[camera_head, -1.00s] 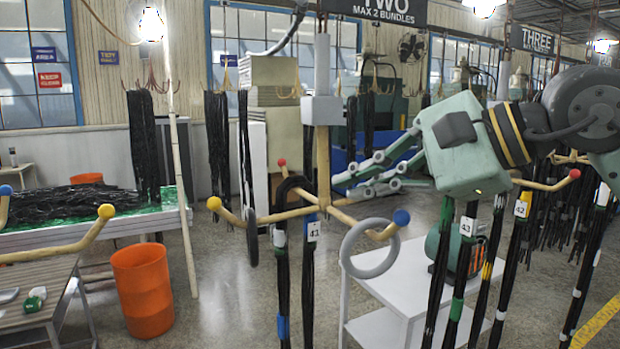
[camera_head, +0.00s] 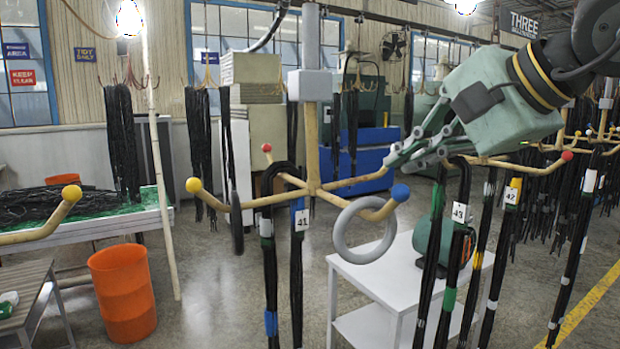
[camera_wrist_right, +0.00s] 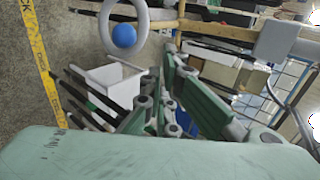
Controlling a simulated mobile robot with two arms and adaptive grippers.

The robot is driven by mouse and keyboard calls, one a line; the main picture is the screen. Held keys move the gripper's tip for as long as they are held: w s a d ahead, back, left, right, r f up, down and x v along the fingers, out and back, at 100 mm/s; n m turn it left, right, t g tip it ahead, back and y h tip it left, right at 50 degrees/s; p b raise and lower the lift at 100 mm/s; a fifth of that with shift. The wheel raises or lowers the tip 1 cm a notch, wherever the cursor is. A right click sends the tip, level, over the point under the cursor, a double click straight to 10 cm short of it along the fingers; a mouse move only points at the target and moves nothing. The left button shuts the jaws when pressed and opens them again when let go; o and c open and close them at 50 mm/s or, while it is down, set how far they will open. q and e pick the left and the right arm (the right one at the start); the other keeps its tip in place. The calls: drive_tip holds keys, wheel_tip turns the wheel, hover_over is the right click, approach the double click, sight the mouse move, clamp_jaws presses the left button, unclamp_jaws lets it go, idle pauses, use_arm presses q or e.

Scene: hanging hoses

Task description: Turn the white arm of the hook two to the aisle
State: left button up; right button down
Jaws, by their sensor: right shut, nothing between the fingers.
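Hook two (camera_head: 312,150) hangs mid-picture from a grey block, with wooden arms spreading at its foot. Its yellow-tipped arm (camera_head: 225,203) points left, its red-tipped arm (camera_head: 284,176) back, and its blue-tipped arm (camera_head: 375,214) to the front right. A fourth arm (camera_head: 350,182) runs right toward my fingers; no white tip shows, its end is covered by my gripper. My right gripper (camera_head: 394,160) is shut and empty at that end; I cannot tell if it touches. The wrist view shows the blue ball (camera_wrist_right: 124,36) beyond the fingers. My left gripper is out of view.
A grey ring (camera_head: 350,247) hangs on the blue-tipped arm, and black hoses tagged 41 (camera_head: 296,270) hang beside it. More tagged hoses (camera_head: 455,260) hang below my right gripper. A white table (camera_head: 375,275) and an orange bin (camera_head: 122,290) stand below.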

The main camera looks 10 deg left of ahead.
sight(407, 189)
drive_tip(key=shift+s+a+f+b, duration=0.5)
drive_tip(key=shift+f+b, duration=0.2)
drive_tip(key=shift+b, duration=0.05)
drive_tip(key=shift+s+a+f+b, duration=0.5)
drive_tip(key=shift+a+f+b, duration=0.05)
drive_tip(key=shift+f+b, duration=0.2)
drive_tip(key=shift+s+a+f+b, duration=0.5)
drive_tip(key=shift+f+b, duration=0.2)
drive_tip(key=shift+s+a+p, duration=1)
drive_tip(key=shift+a+p, duration=0.55)
drive_tip(key=shift+a, duration=9.4)
drive_tip(key=shift+d+r+p, duration=2.15)
drive_tip(key=shift+r+p, duration=0.35)
drive_tip(key=shift+r, duration=2.1)
drive_tip(key=s+d+b, duration=0.5)
drive_tip(key=s+d, duration=0.2)
drive_tip(key=s, duration=0.3)
drive_tip(key=shift+s, duration=0.2)
